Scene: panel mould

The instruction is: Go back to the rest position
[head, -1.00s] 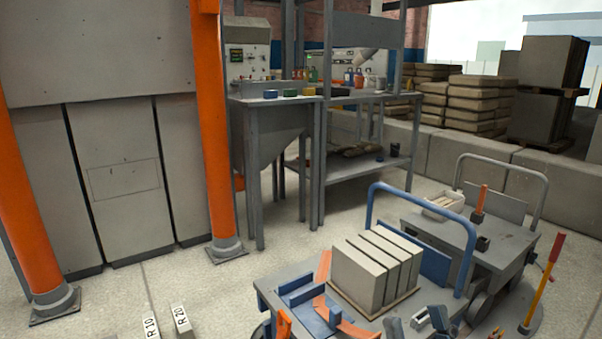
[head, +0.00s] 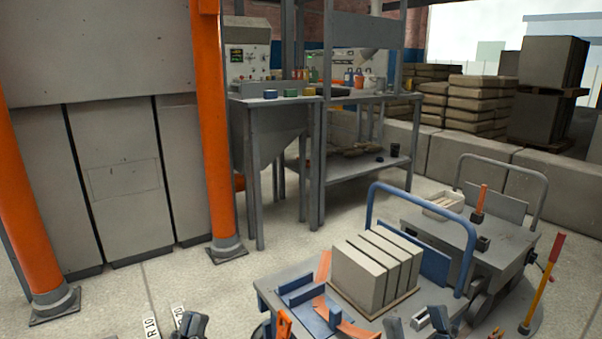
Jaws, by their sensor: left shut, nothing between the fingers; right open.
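My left gripper (head: 191,325) shows as a dark shape at the bottom edge of the head view, over the floor left of the front cart. It is shut and empty, and it covers part of a floor label. My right gripper (head: 436,335) is only partly in view at the bottom edge, in front of the front cart's near right part. It is open, and most of it is cut off by the frame. Both are clear of the grey panels (head: 362,280), several of which stand upright together on the front cart.
The front cart (head: 268,287) has a blue handle and carries blue and orange parts. A second cart (head: 432,226) stands behind it. A red-and-yellow lever (head: 546,280) rises at right. Orange posts (head: 209,130) stand by the grey machine (head: 120,170). Open floor lies between machine and carts.

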